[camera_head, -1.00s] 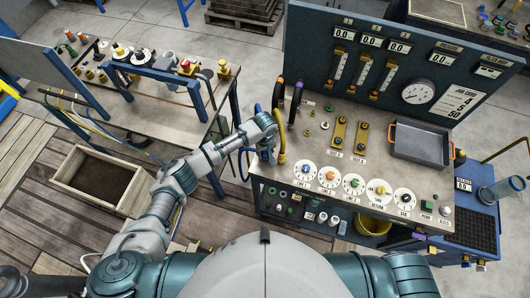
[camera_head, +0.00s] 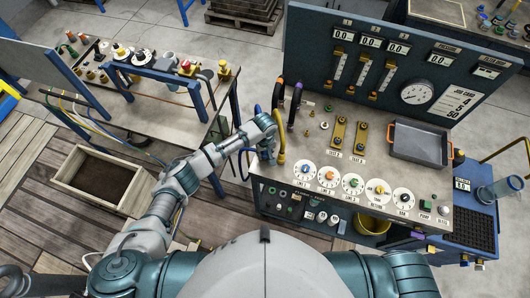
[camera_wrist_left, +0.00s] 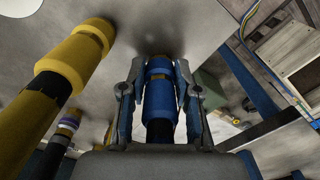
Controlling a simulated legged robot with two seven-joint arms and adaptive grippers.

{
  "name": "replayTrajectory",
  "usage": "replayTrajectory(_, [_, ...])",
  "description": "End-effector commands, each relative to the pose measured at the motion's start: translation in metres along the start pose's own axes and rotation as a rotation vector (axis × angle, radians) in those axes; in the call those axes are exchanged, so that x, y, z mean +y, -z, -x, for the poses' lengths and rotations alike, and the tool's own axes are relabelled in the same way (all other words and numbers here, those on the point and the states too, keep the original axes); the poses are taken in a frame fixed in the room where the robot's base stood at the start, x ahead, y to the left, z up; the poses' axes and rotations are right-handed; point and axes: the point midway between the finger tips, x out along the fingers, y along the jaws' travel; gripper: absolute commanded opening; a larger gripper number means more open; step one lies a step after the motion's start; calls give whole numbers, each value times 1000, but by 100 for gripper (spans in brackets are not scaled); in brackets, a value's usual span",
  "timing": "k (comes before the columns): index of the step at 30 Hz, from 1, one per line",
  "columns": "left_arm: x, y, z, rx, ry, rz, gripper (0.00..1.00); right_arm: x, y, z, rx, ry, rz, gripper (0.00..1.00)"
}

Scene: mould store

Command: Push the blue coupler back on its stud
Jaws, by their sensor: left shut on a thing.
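The blue coupler (camera_wrist_left: 158,98) is upright between the two fingers of my left gripper (camera_wrist_left: 159,78) in the left wrist view, and the fingers are shut on it. Its far end points at the grey metal bench top (camera_head: 310,160). The stud is hidden behind the coupler and the fingers, so I cannot tell how far the coupler sits on it. In the head view my left gripper (camera_head: 266,153) is at the bench's left edge, and the coupler is mostly hidden there. My right gripper is out of view.
A yellow coupler (camera_wrist_left: 72,62) stands close beside my left gripper; its yellow hose (camera_head: 281,147) shows in the head view. Purple (camera_head: 296,98) and orange-ended (camera_head: 278,95) hoses rise behind it. Several dials (camera_head: 353,183) line the bench front. A grey tray (camera_head: 418,145) sits to the right.

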Motion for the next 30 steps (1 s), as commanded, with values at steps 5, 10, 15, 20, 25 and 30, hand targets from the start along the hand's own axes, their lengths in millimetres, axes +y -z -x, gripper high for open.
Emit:
replayTrajectory(5, [0,0,-1,-1,0,0,60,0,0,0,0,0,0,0])
replayTrajectory(10, [0,0,-1,-1,1,0,60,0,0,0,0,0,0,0])
replayTrajectory(15, [0,0,4,-1,0,0,60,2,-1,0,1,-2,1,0])
replayTrajectory(20, [0,1,29,1,-1,0,60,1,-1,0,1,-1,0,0])
replayTrajectory(25, [1,1,69,2,-2,-1,60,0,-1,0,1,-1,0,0])
replayTrajectory(30, [1,1,100,0,0,0,60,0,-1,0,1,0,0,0])
